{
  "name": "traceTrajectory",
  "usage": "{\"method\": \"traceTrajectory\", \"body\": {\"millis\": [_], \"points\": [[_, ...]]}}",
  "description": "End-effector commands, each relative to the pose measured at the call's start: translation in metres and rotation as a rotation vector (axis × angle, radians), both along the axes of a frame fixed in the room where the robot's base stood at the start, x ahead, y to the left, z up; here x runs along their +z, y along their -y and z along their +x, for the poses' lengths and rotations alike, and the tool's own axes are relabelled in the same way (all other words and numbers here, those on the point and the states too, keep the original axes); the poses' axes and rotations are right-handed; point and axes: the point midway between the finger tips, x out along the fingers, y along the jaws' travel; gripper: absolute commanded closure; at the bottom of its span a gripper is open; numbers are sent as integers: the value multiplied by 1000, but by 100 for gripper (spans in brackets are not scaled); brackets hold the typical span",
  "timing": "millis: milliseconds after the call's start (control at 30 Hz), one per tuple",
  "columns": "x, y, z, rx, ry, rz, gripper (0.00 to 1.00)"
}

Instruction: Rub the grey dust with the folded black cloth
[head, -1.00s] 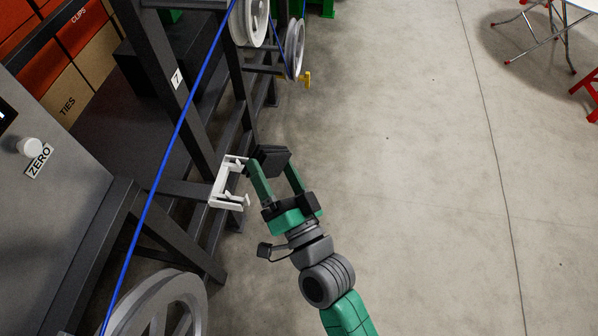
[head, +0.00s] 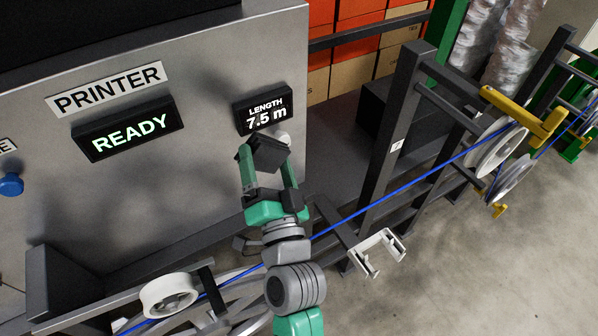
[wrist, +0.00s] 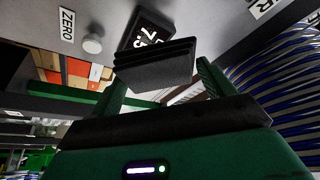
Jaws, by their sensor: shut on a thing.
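The folded black cloth (head: 267,151) is a thick dark layered pad between the fingertips of my gripper (head: 267,166), in front of the grey cabinet face, just below the length display. In the wrist view the cloth (wrist: 155,63) spans between the two green fingers of my gripper (wrist: 158,82) and overlaps the lower edge of the display. My gripper is shut on it. I cannot tell whether the cloth touches the cabinet. I cannot clearly make out the grey dust; the dark patches on the cabinet may be shadows.
The length display (head: 264,112) reads 7.5 m. A pale knob (head: 284,137) is partly hidden behind my gripper. The blue cable (head: 400,188) runs past my arm to the pulleys (head: 497,148). A white bracket (head: 377,253) sticks out at lower right. Open floor (head: 470,275) lies right.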

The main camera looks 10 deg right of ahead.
Motion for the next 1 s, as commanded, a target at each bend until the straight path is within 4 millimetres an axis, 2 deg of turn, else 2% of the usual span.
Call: {"method": "traceTrajectory", "body": {"millis": [167, 600, 1000], "points": [[-1, -1, 4, -2, 1, 0, 37], [-1, -17, 49, -2, 1, 1, 37], [-1, -19, 56, -4, 1, 0, 37]]}}
